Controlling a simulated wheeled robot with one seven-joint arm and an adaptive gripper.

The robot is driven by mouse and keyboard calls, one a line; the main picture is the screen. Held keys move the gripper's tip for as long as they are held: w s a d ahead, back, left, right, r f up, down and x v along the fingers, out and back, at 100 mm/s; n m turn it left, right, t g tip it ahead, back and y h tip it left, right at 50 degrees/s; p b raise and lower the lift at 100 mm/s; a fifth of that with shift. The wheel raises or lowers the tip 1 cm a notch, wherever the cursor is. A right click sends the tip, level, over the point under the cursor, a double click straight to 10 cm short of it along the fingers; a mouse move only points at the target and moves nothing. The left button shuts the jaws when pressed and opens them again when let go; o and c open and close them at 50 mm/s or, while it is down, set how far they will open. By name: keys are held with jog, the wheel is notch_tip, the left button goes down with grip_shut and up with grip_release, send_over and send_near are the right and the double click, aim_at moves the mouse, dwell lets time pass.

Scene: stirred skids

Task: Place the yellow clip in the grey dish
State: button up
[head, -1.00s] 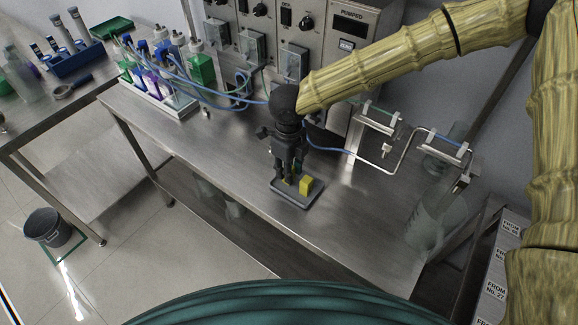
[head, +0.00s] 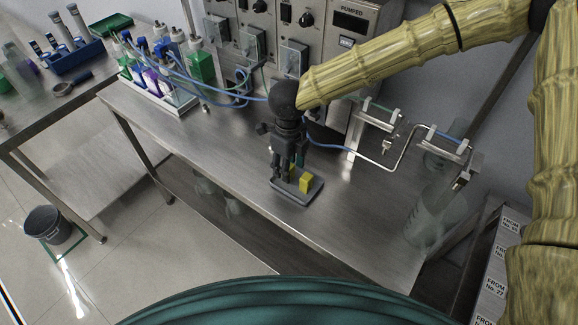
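The grey dish (head: 288,196) is a low, flat, dark grey tray on the steel bench in the head view. A yellow block-like piece (head: 306,183) stands at its right side, apart from the fingers. A second yellow patch (head: 293,173) shows beside the fingertips, partly hidden by them. I cannot tell which of the two is the clip. My dark gripper (head: 284,175) points down over the left part of the dish, with its fingertips low and close to the dish floor. Whether the fingers are open or closed on the yellow patch is unclear.
Pump units (head: 340,30) line the wall behind, with blue tubing (head: 330,148) running to a metal tube stand (head: 402,150) at right. A white bottle rack (head: 165,95) stands at back left. The bench is clear to the dish's left and front.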

notch_tip(320, 180, up, 11)
jog(key=b, duration=0.1)
jog(key=shift+r, duration=0.2)
